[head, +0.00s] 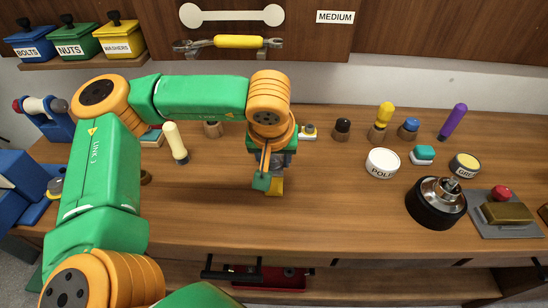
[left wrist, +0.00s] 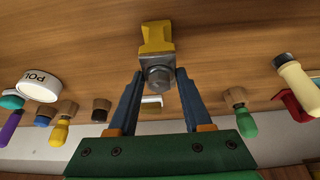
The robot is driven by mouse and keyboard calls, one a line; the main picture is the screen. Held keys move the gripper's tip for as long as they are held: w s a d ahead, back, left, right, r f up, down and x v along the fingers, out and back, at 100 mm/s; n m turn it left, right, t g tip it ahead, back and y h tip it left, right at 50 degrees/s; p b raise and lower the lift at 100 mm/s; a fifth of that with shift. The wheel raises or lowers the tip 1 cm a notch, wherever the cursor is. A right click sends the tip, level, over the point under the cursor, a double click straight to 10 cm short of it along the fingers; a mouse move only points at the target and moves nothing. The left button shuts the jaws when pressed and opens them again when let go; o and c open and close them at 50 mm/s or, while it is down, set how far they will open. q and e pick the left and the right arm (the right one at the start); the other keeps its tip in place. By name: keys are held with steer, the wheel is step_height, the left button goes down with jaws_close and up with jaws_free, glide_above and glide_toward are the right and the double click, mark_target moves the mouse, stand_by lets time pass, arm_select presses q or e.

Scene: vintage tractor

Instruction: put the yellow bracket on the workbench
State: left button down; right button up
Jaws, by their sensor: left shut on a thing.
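The yellow bracket (head: 277,187) is below my left gripper (head: 275,175), over the middle of the workbench (head: 330,220). In the left wrist view the yellow bracket (left wrist: 157,36) has a grey block and bolt-like end between the fingertips of my left gripper (left wrist: 158,76). The gripper is shut on that end, with the yellow part pointing away from the palm. The bracket is close to the wooden top, and I cannot tell whether it touches. My arm and gripper hide part of it in the head view. My right gripper is not in view.
Along the back stand several handled tools, including a yellow one (head: 384,115) and a purple one (head: 453,121). A POLISH-like tin (head: 382,163), a black round part (head: 436,203) and a red-button plate (head: 503,210) are at right. Bare wood lies between the gripper and the front edge.

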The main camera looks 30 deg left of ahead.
arm_select(q)
steer(key=shift+c, duration=1.6)
jaws_free()
steer(key=shift+r, duration=0.1)
steer(key=shift+r+p, duration=0.35)
steer(key=v, duration=1.1)
steer(key=shift+r, duration=0.25)
steer(key=shift+s+r, duration=0.1)
steer(key=shift+s, duration=0.05)
